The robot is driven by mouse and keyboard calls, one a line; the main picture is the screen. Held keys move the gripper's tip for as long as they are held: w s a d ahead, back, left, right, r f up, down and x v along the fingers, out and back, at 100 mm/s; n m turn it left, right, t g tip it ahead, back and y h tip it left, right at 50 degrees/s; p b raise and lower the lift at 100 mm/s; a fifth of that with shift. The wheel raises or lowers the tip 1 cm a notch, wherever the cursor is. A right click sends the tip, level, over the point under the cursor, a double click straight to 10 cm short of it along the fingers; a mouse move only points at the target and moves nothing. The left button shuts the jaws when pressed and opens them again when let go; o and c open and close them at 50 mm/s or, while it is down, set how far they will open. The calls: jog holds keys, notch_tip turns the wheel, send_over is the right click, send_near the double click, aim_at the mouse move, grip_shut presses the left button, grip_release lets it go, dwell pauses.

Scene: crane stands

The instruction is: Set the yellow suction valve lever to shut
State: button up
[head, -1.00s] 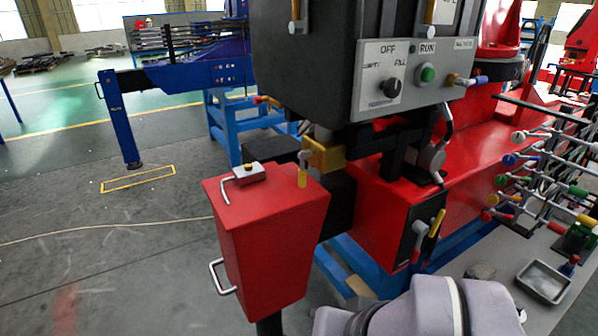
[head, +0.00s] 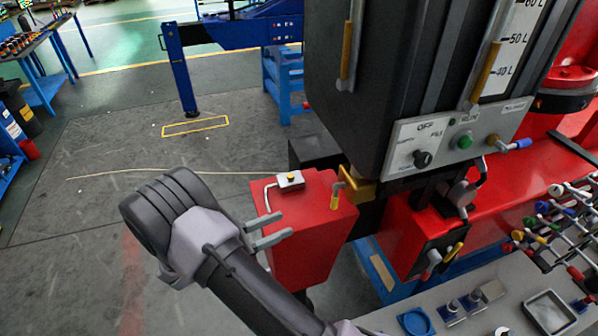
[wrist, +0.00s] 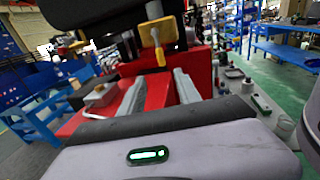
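A yellow-handled lever (head: 336,196) hangs down from a brass valve (head: 358,187) under the dark tank, above the right side of the red box top. In the wrist view the brass valve (wrist: 158,33) is near the top middle, and its yellow lever (wrist: 161,65) points down, lined up between my finger tips and beyond them. My gripper (head: 286,224) is open and empty, left of the lever and in front of the red box. Its two grey fingers also show in the wrist view (wrist: 160,76), apart from the lever.
The red box (head: 318,220) stands below the lever, with a bent metal handle and small grey box (head: 290,181) on top. The tank's control panel (head: 460,140) is above right. Another yellow lever (head: 455,251) sits lower right. Open floor lies left.

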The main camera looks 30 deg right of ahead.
aim_at(334, 202)
jog(key=d, duration=1.1)
jog(key=s+d, duration=0.1)
jog(key=d, duration=0.5)
jog(key=shift+d+f+p, duration=0.1)
jog(key=shift+d+p, duration=0.05)
jog(key=shift+p, duration=0.25)
grip_shut()
